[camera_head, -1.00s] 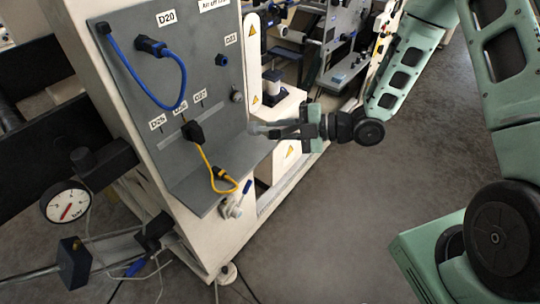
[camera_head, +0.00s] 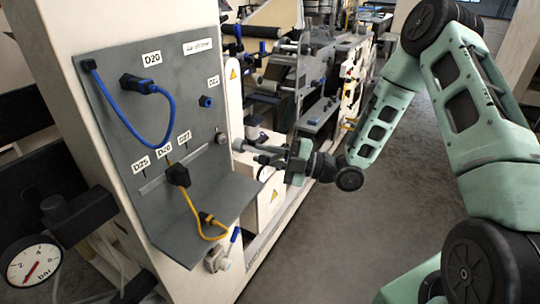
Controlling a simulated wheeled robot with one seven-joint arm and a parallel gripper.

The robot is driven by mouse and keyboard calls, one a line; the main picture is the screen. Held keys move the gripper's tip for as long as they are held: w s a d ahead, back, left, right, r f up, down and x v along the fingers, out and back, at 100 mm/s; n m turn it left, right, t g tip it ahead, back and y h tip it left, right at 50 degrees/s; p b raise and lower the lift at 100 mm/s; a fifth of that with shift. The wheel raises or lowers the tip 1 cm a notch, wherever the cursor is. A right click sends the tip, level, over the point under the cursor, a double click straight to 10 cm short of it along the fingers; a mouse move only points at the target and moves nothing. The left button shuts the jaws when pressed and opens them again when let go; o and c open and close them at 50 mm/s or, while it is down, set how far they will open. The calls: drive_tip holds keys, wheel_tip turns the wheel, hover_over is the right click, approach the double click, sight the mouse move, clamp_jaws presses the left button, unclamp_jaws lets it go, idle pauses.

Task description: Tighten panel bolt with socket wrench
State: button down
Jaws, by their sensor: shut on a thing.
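The grey panel (camera_head: 120,110) stands upright on the left, with a shelf-like lower ledge. A small round metal bolt head (camera_head: 220,138) sits near its right edge. My gripper (camera_head: 276,160) is to the right of the panel, shut on a metallic socket wrench (camera_head: 254,149). The wrench points left, its end close beside the bolt at nearly the same height. I cannot tell whether it touches the bolt. The gripper hides part of the wrench.
A blue cable (camera_head: 141,128) loops on the panel, and a yellow cable (camera_head: 193,213) hangs over the ledge. A blue fitting (camera_head: 206,101) sits above the bolt. A pressure gauge (camera_head: 34,262) is at lower left. The floor (camera_head: 325,255) at lower middle is clear.

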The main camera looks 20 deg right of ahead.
sight(251, 149)
drive_tip(key=shift+w+a+r+p, duration=0.1)
drive_tip(key=shift+w+a+p, duration=0.1)
drive_tip(key=shift+w+a, duration=0.35)
drive_tip(key=shift+w+a+p, duration=0.2)
drive_tip(key=shift+w+a, duration=0.1)
drive_tip(key=shift+w, duration=0.3)
drive_tip(key=shift+w+a+b, duration=0.45)
drive_tip(key=shift+w+b, duration=0.25)
drive_tip(key=shift+b, duration=0.7)
idle(1.7)
